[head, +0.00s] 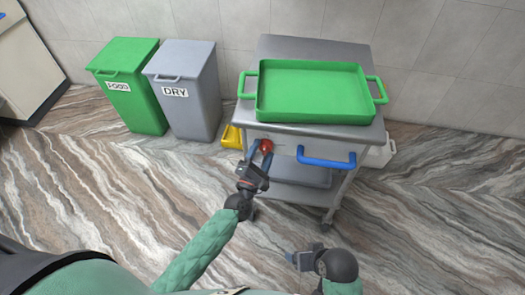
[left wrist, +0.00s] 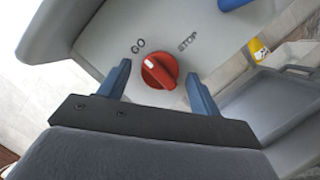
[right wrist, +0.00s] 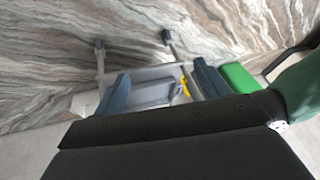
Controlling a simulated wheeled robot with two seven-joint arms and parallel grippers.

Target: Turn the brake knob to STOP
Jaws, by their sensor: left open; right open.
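The red brake knob (head: 266,146) sits on the front of the grey cart (head: 290,140), left of its blue handle. In the left wrist view the knob (left wrist: 160,71) has a white mark pointing up-left toward the word GO (left wrist: 138,46). The word STOP (left wrist: 188,41) is up-right of the knob. My left gripper (head: 259,153) is at the knob. Its blue fingers (left wrist: 158,77) are open on either side of the knob, with gaps showing. My right gripper (head: 289,259) is low and in front of the cart, open and empty; its fingers (right wrist: 161,78) show in the right wrist view.
A green tray (head: 313,121) lies on the cart's top. The blue handle (head: 326,162) sticks out at the front right. A green bin (head: 147,112) and a grey bin marked DRY (head: 196,115) stand left of the cart. The floor in front is clear.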

